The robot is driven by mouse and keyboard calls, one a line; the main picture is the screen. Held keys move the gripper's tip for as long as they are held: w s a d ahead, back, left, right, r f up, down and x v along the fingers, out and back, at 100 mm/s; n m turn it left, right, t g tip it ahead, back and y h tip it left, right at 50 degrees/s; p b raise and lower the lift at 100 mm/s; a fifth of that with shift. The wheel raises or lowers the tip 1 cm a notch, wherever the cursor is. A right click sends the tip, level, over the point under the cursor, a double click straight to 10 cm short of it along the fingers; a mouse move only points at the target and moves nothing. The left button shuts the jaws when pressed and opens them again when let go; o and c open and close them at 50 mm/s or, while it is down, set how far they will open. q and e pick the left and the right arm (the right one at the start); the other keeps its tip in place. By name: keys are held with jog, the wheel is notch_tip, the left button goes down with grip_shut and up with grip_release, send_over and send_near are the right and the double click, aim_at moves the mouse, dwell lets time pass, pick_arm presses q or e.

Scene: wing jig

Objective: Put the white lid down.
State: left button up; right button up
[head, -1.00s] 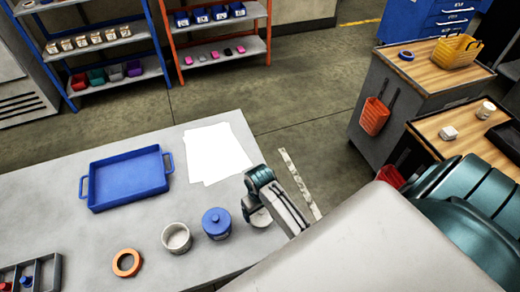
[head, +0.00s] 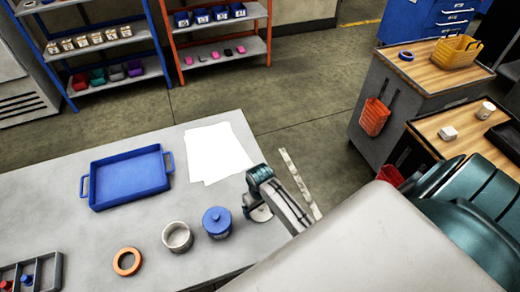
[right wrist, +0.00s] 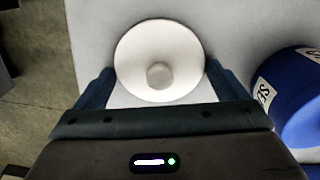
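The white lid (right wrist: 158,45), round with a knob in its middle, fills the space between my right gripper's fingers (right wrist: 160,72) in the right wrist view. The fingertips meet its rim on both sides. In the head view, the lid (head: 260,214) shows partly below my right gripper (head: 259,203), close over the table's right part. I cannot tell whether the lid touches the table (head: 80,230). My left gripper is not in view.
A blue lidded jar (head: 217,222) stands just left of the lid, with a white cup (head: 177,237) and an orange ring (head: 127,261) further left. A blue tray (head: 128,180) and white sheets (head: 213,152) lie behind. The table's right edge is near.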

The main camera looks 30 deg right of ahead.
jog(key=shift+o, duration=0.3)
notch_tip(320, 180, up, 12)
jog(key=b, duration=0.2)
jog(key=shift+r, duration=0.15)
jog(key=shift+s, duration=0.1)
dwell(0.5)
